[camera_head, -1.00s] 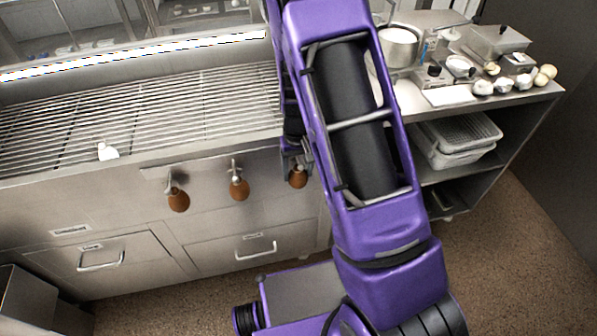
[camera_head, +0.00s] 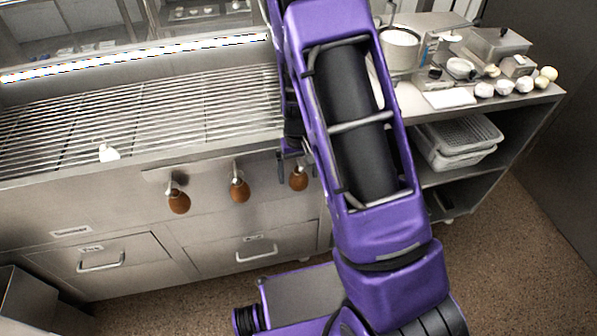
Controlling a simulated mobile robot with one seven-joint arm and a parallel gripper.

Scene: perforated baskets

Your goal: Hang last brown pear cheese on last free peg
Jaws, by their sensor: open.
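Three brown pear cheeses hang in a row on the steel front below the grill. The left one (camera_head: 179,202) and the middle one (camera_head: 239,190) hang from their pegs, clear of my arm. The right one (camera_head: 298,179) hangs just left of my purple arm, and its peg is mostly hidden by my gripper. My gripper (camera_head: 296,163) is open around the top of this right cheese, with a finger showing on its left side. Whether the fingers touch it, I cannot tell.
A white pear-shaped piece (camera_head: 108,152) sits on the grill rack (camera_head: 200,110). A steel side table (camera_head: 520,101) at right holds a pot (camera_head: 400,50) and several pale round cheeses. White baskets (camera_head: 455,140) sit on its shelf. Drawers lie below the pegs.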

